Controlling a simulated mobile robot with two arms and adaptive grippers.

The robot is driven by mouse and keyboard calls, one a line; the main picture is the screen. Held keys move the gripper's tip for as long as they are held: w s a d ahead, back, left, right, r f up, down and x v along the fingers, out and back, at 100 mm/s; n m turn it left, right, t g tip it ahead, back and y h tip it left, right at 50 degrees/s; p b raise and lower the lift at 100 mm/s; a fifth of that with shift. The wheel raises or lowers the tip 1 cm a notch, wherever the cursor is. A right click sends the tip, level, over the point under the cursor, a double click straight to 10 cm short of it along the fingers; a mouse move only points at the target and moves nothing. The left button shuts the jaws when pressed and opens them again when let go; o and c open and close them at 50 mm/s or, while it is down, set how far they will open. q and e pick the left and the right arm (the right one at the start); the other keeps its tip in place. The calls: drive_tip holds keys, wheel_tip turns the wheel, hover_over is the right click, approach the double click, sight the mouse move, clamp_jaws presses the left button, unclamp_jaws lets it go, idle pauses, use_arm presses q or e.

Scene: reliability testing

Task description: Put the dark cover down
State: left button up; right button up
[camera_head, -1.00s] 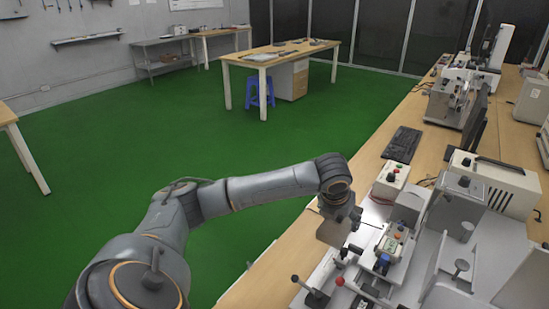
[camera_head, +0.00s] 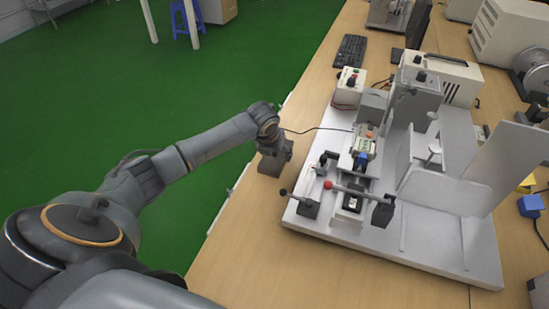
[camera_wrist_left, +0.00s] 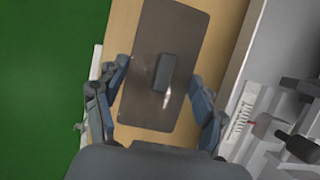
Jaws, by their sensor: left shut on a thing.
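The dark cover (camera_wrist_left: 180,35) is a flat dark plate with a small raised block in its middle. In the left wrist view it lies between the two fingers of my left gripper (camera_wrist_left: 160,75), which is shut on it. In the head view my left gripper (camera_head: 271,160) is over the wooden table near its left edge, left of the white test fixture. The cover is hard to make out there, and its gap to the table cannot be told. My right gripper is not in view.
The white fixture base (camera_head: 330,238) carries levers, including one with a red knob (camera_head: 328,185). A control box (camera_head: 349,88) and a keyboard (camera_head: 350,50) stand behind it. The wooden table (camera_head: 255,240) is bare left of the fixture. Green floor lies beyond its edge.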

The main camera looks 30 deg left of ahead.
use_arm(q)
wheel_tip(320, 180, down, 2)
drive_tip(key=shift+f, duration=0.3)
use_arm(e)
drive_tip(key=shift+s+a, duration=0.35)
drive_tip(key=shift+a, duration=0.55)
use_arm(q)
drive_tip(key=shift+f, duration=0.15)
drive_tip(key=o, duration=1.2)
drive_tip(key=shift+c, duration=0.2)
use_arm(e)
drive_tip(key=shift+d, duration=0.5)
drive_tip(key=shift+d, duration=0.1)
